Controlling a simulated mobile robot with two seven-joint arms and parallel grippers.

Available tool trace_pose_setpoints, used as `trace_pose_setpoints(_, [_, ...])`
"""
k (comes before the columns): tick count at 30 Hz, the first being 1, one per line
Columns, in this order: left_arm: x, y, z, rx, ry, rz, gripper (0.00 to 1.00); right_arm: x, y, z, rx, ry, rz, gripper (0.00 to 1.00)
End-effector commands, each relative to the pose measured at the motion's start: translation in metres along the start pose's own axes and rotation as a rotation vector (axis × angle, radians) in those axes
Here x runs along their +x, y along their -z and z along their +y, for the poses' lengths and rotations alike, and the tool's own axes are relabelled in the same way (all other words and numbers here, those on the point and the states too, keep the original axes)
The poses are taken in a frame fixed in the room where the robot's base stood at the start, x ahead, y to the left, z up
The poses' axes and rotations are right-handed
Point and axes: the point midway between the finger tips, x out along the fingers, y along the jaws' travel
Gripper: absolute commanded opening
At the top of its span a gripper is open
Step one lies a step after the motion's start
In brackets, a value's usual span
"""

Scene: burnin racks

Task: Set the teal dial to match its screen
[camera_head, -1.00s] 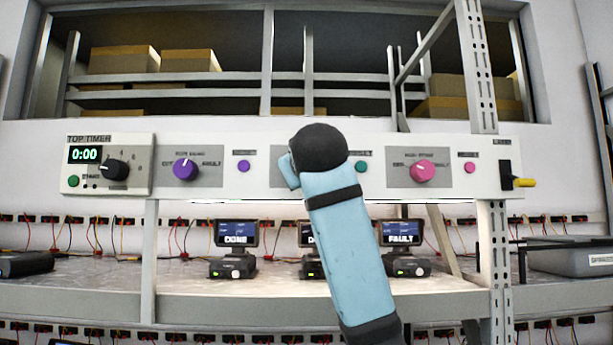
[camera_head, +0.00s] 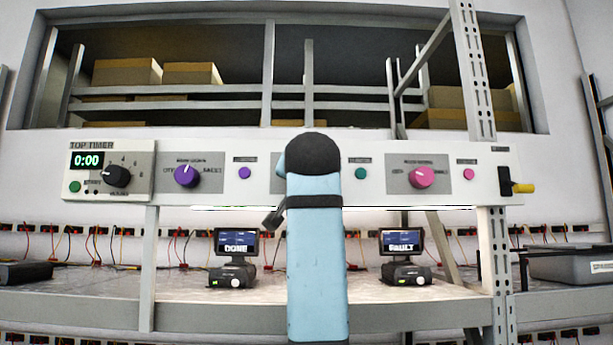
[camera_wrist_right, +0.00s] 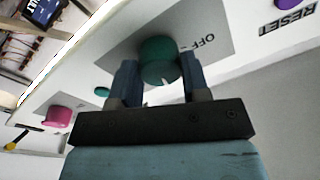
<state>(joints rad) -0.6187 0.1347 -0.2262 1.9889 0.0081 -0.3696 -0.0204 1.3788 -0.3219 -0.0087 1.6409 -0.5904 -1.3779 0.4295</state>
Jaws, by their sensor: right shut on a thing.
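The teal dial (camera_wrist_right: 157,58) shows in the right wrist view on its grey plate, with a white pointer mark on its edge facing my gripper. My right gripper (camera_wrist_right: 160,78) is shut on it, one finger on each side. An OFF label is readable beside the dial; its other labels are hidden. In the head view my blue right arm covers the dial, my gripper's fingers and the screen below. The teal button (camera_head: 361,173) shows right of the arm. My left gripper is not in view.
A purple dial (camera_head: 187,174) and a pink dial (camera_head: 422,177) share the panel. Below, the left screen (camera_head: 236,243) reads DONE and the right screen (camera_head: 402,241) reads FAULT. A timer (camera_head: 88,160) reads 0:00. A yellow-tipped lever (camera_head: 523,187) sits at the right end.

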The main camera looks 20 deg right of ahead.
Motion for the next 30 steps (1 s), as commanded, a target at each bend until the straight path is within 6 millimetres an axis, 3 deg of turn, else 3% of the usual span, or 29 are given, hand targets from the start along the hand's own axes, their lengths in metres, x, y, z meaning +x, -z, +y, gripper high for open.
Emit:
trace_pose_setpoints(10, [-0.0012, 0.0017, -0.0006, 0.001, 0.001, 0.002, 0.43, -0.0004, 0.0008, -0.0006, 0.151, -0.007, 0.008, 0.19])
trace_pose_setpoints(27, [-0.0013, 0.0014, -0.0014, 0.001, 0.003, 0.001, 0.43, -0.0005, 0.0014, -0.0004, 0.18, -0.009, 0.011, 0.19])
trace_pose_setpoints(28, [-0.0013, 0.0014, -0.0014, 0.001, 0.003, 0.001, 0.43, -0.0005, 0.0014, -0.0004, 0.18, -0.009, 0.011, 0.47])
trace_pose_setpoints(30, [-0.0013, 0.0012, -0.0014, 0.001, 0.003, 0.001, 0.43, -0.0005, 0.0013, -0.0003, 0.179, -0.009, 0.011, 0.63])
